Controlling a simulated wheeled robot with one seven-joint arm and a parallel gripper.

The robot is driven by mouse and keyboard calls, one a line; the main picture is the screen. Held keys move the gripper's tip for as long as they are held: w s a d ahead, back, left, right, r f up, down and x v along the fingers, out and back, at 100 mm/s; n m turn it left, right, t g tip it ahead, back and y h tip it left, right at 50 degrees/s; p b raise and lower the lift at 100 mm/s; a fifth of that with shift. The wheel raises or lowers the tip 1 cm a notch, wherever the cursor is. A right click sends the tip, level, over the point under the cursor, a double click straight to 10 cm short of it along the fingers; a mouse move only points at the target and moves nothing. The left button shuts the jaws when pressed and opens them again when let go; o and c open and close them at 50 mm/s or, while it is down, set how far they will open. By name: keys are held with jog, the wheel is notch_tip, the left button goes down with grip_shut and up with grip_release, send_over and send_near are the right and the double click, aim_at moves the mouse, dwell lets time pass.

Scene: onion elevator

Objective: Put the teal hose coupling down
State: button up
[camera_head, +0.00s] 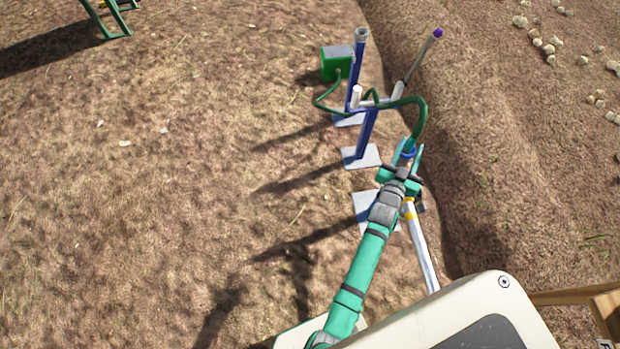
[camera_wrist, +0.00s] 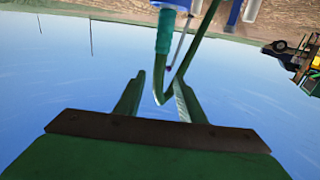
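The teal hose coupling (camera_wrist: 164,32) stands upright in the wrist view, just beyond my fingertips, against a blue and pale fitting at the top edge. The wrist view is upside down, with sky below. A green hose (camera_wrist: 160,80) bends from the coupling and runs back past it. My gripper (camera_wrist: 160,76) is open, with a gap between its fingers and the coupling. In the head view my gripper (camera_head: 408,154) is around a blue ring (camera_head: 409,153) at the hose's end. The coupling itself is hard to make out there.
Blue posts (camera_head: 367,132) on pale base plates (camera_head: 361,156) stand left of my gripper. The hose arches to a green box (camera_head: 337,63) behind them. A slanted pole with a purple tip (camera_head: 438,33) rises close by. A ditch lies right; open soil lies left.

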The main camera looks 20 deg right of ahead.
jog(key=s+a+f+n+t+y, duration=0.1)
jog(key=s+a+n+t+y, duration=0.2)
jog(key=a, duration=1.1)
jog(key=s+a+f+n+t+y, duration=0.1)
jog(key=s+a+n+y, duration=0.35)
jog(key=a, duration=0.95)
jog(key=s+a+r+y, duration=0.2)
jog(key=s+a+r, duration=0.2)
jog(key=a, duration=0.3)
jog(key=s+a+r+n+y, duration=0.1)
jog(key=s+a+r+y, duration=0.1)
jog(key=s+a+r, duration=0.2)
jog(key=s+a+r+n+y, duration=0.1)
jog(key=s+a+r+y, duration=0.1)
jog(key=s+a+r, duration=0.2)
jog(key=s+a, duration=0.3)
jog(key=a, duration=0.4)
jog(key=shift+s, duration=0.35)
jog(key=shift+n, duration=0.25)
jog(key=shift+c, duration=0.6)
